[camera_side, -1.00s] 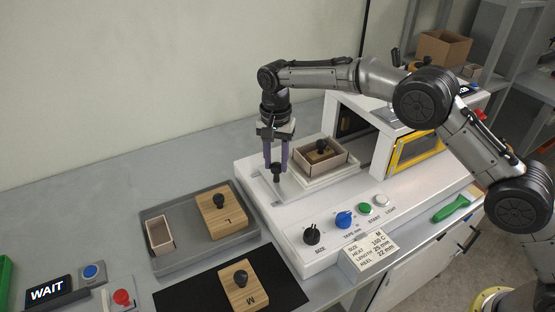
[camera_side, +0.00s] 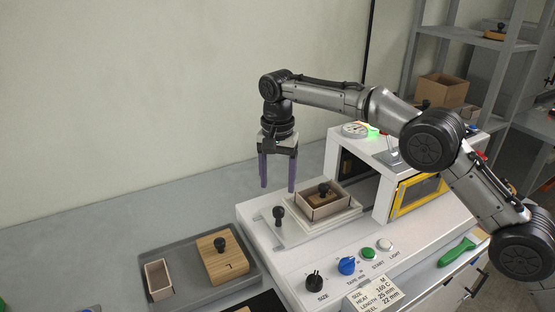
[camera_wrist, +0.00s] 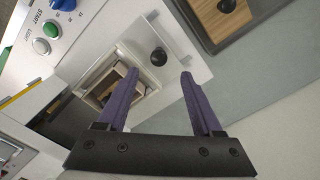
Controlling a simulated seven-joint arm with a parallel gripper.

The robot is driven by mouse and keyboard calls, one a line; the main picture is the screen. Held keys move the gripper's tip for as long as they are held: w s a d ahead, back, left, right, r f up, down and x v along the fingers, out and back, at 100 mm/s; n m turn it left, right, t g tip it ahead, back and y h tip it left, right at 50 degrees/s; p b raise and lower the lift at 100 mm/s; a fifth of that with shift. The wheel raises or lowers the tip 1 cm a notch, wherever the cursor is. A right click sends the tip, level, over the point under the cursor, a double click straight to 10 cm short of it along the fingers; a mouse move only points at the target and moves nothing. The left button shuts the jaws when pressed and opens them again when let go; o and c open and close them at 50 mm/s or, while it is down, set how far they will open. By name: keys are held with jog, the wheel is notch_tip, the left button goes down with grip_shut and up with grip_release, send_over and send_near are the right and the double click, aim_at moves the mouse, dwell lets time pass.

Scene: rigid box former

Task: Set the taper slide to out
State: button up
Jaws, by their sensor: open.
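The taper slide (camera_side: 262,226) is a pale plate on the white machine's top, with a black knob (camera_side: 279,215) standing at its left end. Its right part bears a white tray with a cardboard box (camera_side: 309,207) around a wooden block with a black knob (camera_side: 323,189). The tray sits outside, left of the machine's dark opening. My gripper (camera_side: 277,188) is open and empty above the slide knob, clear of it. In the wrist view the knob (camera_wrist: 159,57) shows beyond and between the spread fingers (camera_wrist: 160,75).
The machine's housing (camera_side: 372,184) with a yellow-framed window stands to the right. Its front has a black size knob (camera_side: 314,281), a blue knob (camera_side: 347,265) and a green button (camera_side: 368,253). A grey tray (camera_side: 190,293) with a wooden block and small box lies at left.

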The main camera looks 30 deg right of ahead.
notch_tip(320, 180, up, 6)
dwell(0.4)
jog(key=shift+r, duration=0.1)
